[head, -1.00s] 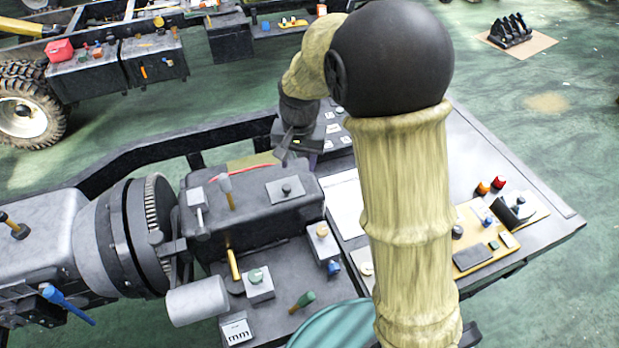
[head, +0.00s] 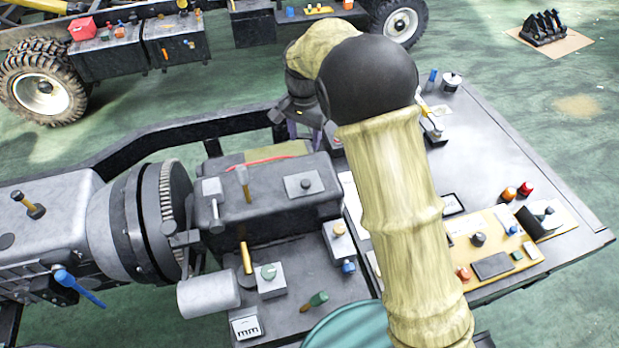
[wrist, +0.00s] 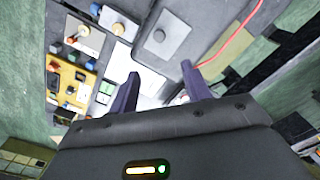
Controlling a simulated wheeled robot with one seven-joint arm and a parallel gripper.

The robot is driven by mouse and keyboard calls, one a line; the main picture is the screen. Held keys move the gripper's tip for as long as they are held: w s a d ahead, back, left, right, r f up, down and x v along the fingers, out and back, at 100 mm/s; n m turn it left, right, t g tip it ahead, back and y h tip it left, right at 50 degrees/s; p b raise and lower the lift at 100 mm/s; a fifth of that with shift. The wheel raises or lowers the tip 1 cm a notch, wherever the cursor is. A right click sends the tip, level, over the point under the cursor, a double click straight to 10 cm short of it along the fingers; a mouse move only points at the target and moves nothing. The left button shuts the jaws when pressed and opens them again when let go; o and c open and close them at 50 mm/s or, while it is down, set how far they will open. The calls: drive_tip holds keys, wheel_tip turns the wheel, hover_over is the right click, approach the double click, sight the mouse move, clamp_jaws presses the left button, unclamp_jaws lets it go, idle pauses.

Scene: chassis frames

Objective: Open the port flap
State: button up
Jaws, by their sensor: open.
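My gripper (head: 300,126) hangs beyond the dark grey housing, partly hidden by my arm in the head view. In the wrist view its two dark purple fingers (wrist: 161,72) are apart, with nothing held between them. I cannot tell for sure which part is the port flap. The tan panel also shows at the left of the wrist view (wrist: 68,100).
The grey housing (head: 270,205) carries levers and a square knob plate (head: 304,185). A red cable (wrist: 232,40) crosses it. The bench (head: 485,140) lies to the right. A ringed drum (head: 140,225) is at the left.

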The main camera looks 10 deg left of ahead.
sight(306, 181)
wheel_tip(306, 181, down, 17)
drive_tip(key=p, duration=0.4)
drive_tip(key=shift+f, duration=0.1)
